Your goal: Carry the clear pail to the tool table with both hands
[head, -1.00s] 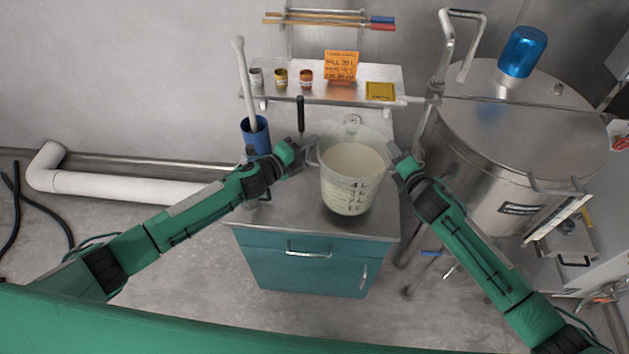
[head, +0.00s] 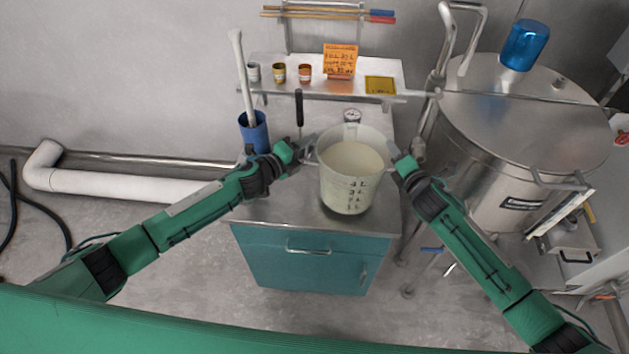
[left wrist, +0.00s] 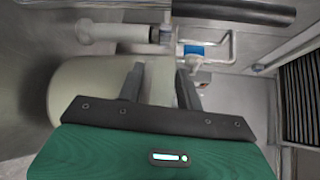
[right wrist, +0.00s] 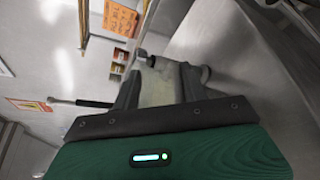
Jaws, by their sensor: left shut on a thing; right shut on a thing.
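The clear pail (head: 348,195) holds a pale cream liquid and has dark markings on its front. It is upright over the steel top of the teal tool table (head: 275,211); I cannot tell whether its base touches. My left gripper (head: 307,152) is shut on the pail's left side near the rim, and my right gripper (head: 397,157) on its right side. The pail's pale wall also shows in the left wrist view (left wrist: 80,85) and between the fingers in the right wrist view (right wrist: 158,88). The exact grip points are small and partly hidden.
A blue holder (head: 254,133) with a white pestle-like rod stands at the table's back left. A black-handled tool (head: 299,108) and a small gauge (head: 352,116) are behind the pail. A shelf (head: 270,85) with small cups is above. A large steel vessel (head: 520,130) stands right.

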